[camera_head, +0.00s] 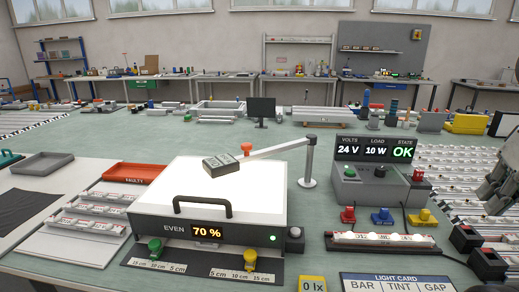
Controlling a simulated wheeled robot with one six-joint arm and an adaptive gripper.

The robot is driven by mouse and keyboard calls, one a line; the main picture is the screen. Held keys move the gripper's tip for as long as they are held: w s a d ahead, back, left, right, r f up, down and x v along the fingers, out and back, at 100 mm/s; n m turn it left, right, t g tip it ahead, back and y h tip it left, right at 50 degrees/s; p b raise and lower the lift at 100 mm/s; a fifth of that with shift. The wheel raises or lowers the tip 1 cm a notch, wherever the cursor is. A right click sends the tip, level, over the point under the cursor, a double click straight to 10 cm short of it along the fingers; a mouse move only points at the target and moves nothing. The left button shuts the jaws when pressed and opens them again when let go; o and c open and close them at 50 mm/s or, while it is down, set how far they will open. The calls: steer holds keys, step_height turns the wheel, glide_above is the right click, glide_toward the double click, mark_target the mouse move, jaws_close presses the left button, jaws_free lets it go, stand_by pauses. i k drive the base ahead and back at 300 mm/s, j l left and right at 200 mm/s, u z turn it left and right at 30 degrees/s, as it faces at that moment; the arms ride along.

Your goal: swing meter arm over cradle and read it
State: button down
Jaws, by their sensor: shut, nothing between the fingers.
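The meter arm is a pale bar (277,149) running left from an upright grey post (308,165). Its dark meter head (222,164) is over the white panel of the light box (150,195), at its far right part. An orange knob (246,148) stands on or near the bar. A long dark holder (345,244), perhaps the cradle, lies at the front right with a white lamp strip (385,238) in it. A yellow tag (312,284) reads 0 lx. My gripper (489,190) is shut and empty at the right edge, partly cut off, away from the meter arm.
The light box display (207,232) reads EVEN 70 %. A power unit (374,180) reads 24 V, 10 W, OK. Red, blue and yellow plugs (382,216) stand before it. A red FAULTY tray (130,174) is at left. Black blocks (466,238) stand near my gripper.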

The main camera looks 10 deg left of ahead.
mark_target(216, 167)
steer(key=j, duration=1.65)
steer(key=k, duration=0.05)
